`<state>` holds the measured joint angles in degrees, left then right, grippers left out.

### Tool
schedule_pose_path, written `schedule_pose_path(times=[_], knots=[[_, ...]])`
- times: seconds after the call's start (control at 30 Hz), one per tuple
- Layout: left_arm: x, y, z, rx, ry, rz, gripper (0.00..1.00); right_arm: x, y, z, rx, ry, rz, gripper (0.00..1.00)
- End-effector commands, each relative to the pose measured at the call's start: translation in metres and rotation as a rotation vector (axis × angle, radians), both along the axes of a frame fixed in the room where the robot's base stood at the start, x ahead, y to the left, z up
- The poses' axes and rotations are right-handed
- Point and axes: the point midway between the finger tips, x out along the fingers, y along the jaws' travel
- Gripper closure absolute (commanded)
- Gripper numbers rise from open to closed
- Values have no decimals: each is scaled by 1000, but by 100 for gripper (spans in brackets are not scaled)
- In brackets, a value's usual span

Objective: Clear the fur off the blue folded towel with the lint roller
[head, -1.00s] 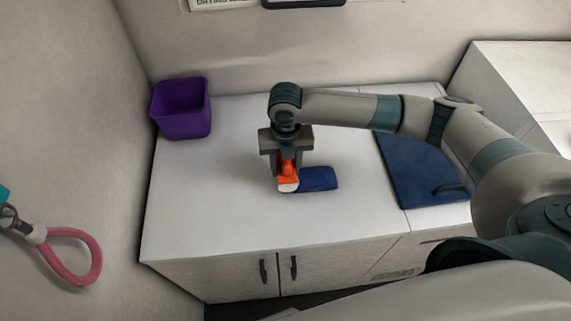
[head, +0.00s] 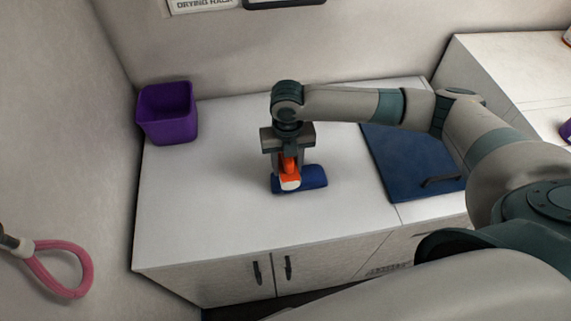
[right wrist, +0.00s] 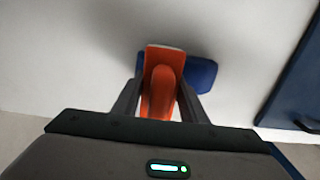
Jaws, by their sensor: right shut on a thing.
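The blue folded towel (head: 313,177) lies on the white counter, partly hidden behind the lint roller and my right gripper. It also shows in the right wrist view (right wrist: 203,72). The lint roller (head: 290,180) has an orange handle and a white roller end. My right gripper (head: 288,163) points down and is shut on its orange handle (right wrist: 162,92). The roller is over the towel's middle-left part; whether it touches the cloth I cannot tell. No fur can be made out on the towel at this size. My left gripper is not in view.
A purple bin (head: 167,114) stands at the counter's back left. A dark blue panel with a black handle (head: 412,160) lies to the right. A pink loop (head: 58,272) hangs at the left wall. The white counter (head: 200,205) is clear around the towel.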

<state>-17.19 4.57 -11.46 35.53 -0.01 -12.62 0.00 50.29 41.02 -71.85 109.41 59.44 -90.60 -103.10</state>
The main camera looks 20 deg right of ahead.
Motion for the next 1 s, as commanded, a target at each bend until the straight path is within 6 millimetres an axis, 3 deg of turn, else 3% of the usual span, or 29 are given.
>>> schedule_pose_path(times=[0.23,0.67,1.0], knots=[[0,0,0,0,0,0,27,-1,-4,0,0,0,-1,79],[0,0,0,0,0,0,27,-8,-31,-2,0,0,-1,79],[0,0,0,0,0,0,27,-8,-33,-2,0,1,0,79]])
